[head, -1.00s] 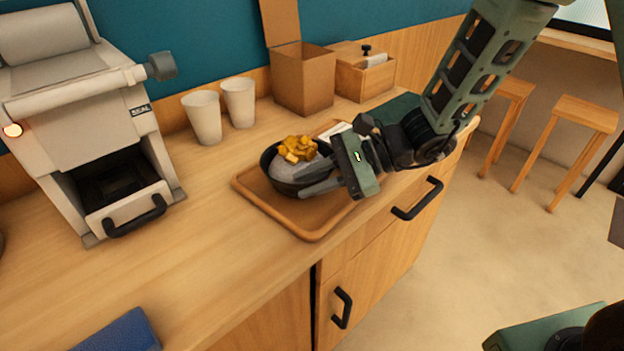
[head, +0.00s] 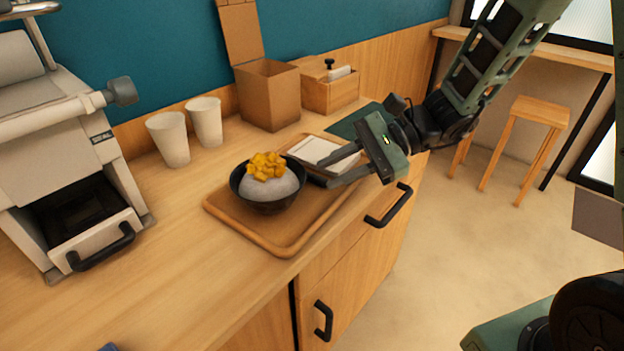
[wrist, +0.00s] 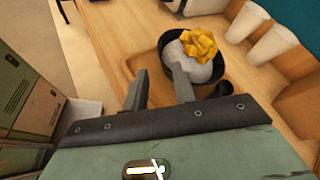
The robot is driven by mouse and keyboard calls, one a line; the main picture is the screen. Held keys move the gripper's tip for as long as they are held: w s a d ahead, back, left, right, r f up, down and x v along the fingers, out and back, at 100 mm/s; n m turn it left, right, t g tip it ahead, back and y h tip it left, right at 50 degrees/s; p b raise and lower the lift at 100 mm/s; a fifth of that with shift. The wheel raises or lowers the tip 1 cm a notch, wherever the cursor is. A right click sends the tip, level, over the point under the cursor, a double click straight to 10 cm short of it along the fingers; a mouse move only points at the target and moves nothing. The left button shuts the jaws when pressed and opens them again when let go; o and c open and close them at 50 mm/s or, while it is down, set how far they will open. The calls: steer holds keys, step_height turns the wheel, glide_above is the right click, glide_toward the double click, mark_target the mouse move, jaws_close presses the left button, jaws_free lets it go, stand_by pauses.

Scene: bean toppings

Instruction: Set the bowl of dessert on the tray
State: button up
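The dark bowl of dessert (head: 266,206) stands upright on the left part of the brown wooden tray (head: 287,247). It holds a pale mound topped with yellow-orange pieces. The bowl also shows in the wrist view (wrist: 166,43), just beyond the fingertips. My gripper (head: 326,170) is to the right of the bowl, over the right part of the tray, with its two fingers apart and nothing between them. In the wrist view my gripper (wrist: 161,74) also shows its fingers spread, and a gap to the bowl in the head view.
Two white cups (head: 170,139), a cardboard box (head: 268,95) and a wooden caddy (head: 330,90) stand behind. A machine with an open drawer (head: 85,235) is at left. The counter's front left is mostly clear.

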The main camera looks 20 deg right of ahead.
steer(key=s+a+n+h, duration=0.2)
steer(key=s+n+h, duration=1)
steer(key=s+n, duration=0.7)
steer(key=shift+s+a+f+n+g+h, duration=0.25)
steer(key=shift+s+n+g+h, duration=0.1)
steer(key=shift+n, duration=0.55)
step_height(320, 180, up, 5)
steer(key=p, duration=0.5)
steer(key=shift+r, duration=0.1)
